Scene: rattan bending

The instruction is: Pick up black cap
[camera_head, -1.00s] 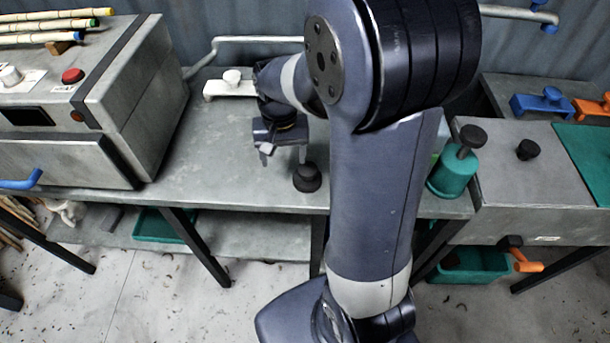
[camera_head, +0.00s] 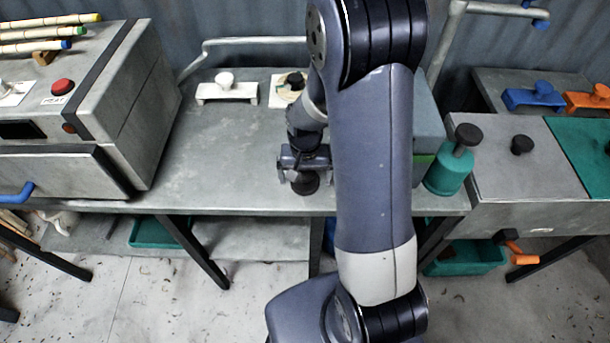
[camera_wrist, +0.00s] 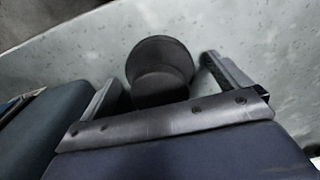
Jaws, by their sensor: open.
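The black cap (camera_head: 305,186) stands on the grey metal table near its front edge. It has a wide round base and a narrower knob on top. My gripper (camera_head: 305,178) is directly above it, and the gripper body hides part of the cap in the head view. In the wrist view the cap (camera_wrist: 160,68) lies between the two fingers of my gripper (camera_wrist: 160,88), with a gap on each side. The fingers are open and do not appear to touch the cap.
A grey table (camera_head: 225,160) has free room left of the cap. A white-handled fixture (camera_head: 226,92) stands behind. A grey box machine (camera_head: 120,130) is at left. A green bottle with a black knob (camera_head: 449,172) stands right of my arm. The table's front edge is close.

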